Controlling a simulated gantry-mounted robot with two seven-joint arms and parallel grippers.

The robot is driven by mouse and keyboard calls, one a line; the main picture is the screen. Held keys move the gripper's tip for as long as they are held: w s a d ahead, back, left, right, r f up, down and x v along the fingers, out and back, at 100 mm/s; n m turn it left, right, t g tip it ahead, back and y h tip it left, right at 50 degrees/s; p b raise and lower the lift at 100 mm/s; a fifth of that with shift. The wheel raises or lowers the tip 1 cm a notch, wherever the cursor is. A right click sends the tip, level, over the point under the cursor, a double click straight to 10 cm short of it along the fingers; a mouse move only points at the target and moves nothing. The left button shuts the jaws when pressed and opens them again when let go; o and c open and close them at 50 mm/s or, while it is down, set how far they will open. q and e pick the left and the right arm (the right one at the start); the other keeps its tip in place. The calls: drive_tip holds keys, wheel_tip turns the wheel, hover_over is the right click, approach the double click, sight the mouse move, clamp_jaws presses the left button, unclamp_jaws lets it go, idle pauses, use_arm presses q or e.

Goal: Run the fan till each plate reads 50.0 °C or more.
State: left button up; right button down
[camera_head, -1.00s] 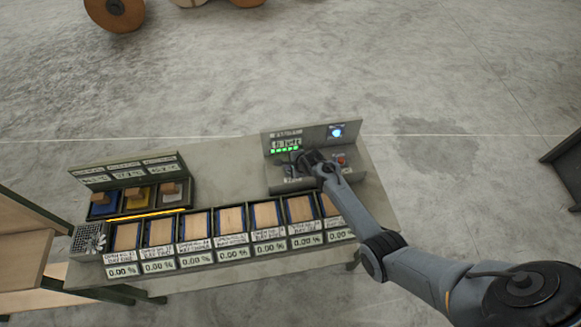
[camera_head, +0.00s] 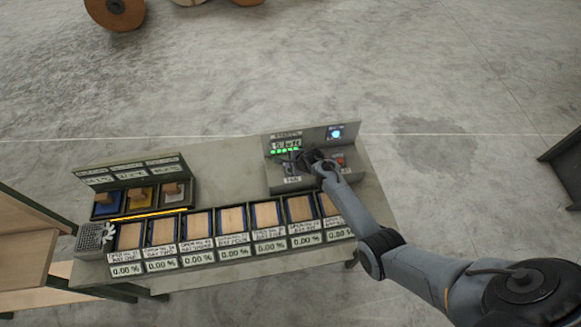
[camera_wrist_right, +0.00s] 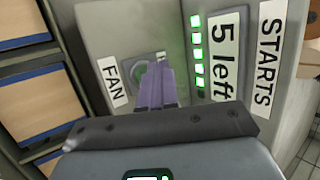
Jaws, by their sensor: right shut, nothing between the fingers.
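My right gripper (camera_head: 306,160) is over the control box (camera_head: 285,182) at the bench's right end. A display (camera_wrist_right: 228,55) reads "5 left" beside a STARTS label (camera_wrist_right: 270,50). Three plates, blue (camera_head: 106,207), yellow (camera_head: 139,202) and grey (camera_head: 172,196), sit under small readouts (camera_head: 130,175) too blurred to read. The fan (camera_head: 91,237) stands at the bench's left end. My left gripper is out of view.
A row of wood-panelled bays (camera_head: 232,219) with 0.00 % readouts lines the bench's front. A glowing orange bar (camera_head: 148,215) lies between it and the plates. The control box also has a blue light (camera_head: 336,133) and a red button (camera_head: 339,160). Bare bench (camera_head: 222,164) lies between.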

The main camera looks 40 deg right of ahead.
drive_tip(key=shift+r+p, duration=2.3)
drive_tip(key=shift+r, duration=0.1)
